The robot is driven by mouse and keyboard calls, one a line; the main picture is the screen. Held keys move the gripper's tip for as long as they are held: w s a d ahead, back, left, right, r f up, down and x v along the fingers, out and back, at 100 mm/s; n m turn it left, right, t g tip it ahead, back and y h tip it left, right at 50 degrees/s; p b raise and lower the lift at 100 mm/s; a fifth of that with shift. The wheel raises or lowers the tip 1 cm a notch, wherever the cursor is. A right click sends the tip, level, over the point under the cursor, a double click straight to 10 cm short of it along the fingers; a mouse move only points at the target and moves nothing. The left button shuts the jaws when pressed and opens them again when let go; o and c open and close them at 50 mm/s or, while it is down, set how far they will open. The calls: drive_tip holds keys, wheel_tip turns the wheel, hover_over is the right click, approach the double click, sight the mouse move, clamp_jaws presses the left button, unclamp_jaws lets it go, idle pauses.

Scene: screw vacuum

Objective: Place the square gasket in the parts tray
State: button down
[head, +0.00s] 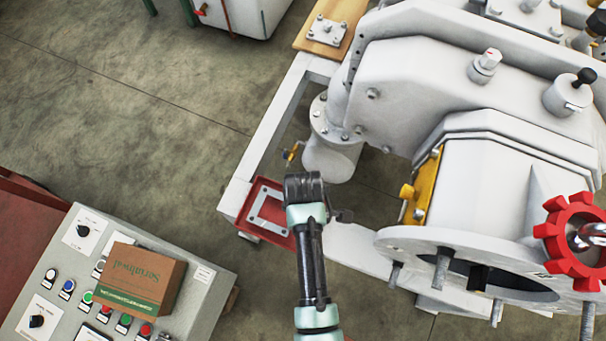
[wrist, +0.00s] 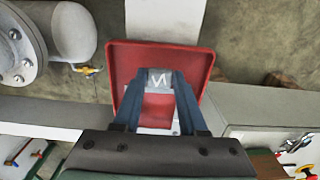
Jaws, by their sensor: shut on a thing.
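The square gasket (head: 254,205) is a thin grey frame with an open middle through which red shows. In the head view it lies within the outline of the red parts tray (head: 284,240). In the wrist view the gasket (wrist: 160,78), with a white M-like mark, is between the fingertips of my gripper (wrist: 160,86), which is shut on it. The tray (wrist: 125,60) is beyond and around it there. I cannot tell whether the gasket touches the tray floor.
The large grey vacuum machine (head: 440,80) stands right of the tray, with a pipe flange (head: 330,125) close by. A white frame rail (head: 265,140) runs beside the tray. A control panel (head: 60,270) with a cardboard box (head: 140,280) is at lower left.

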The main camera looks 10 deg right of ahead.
drive_tip(key=shift+f, duration=1.05)
drive_tip(key=shift+f, duration=0.2)
drive_tip(key=shift+c, duration=2.3)
unclamp_jaws()
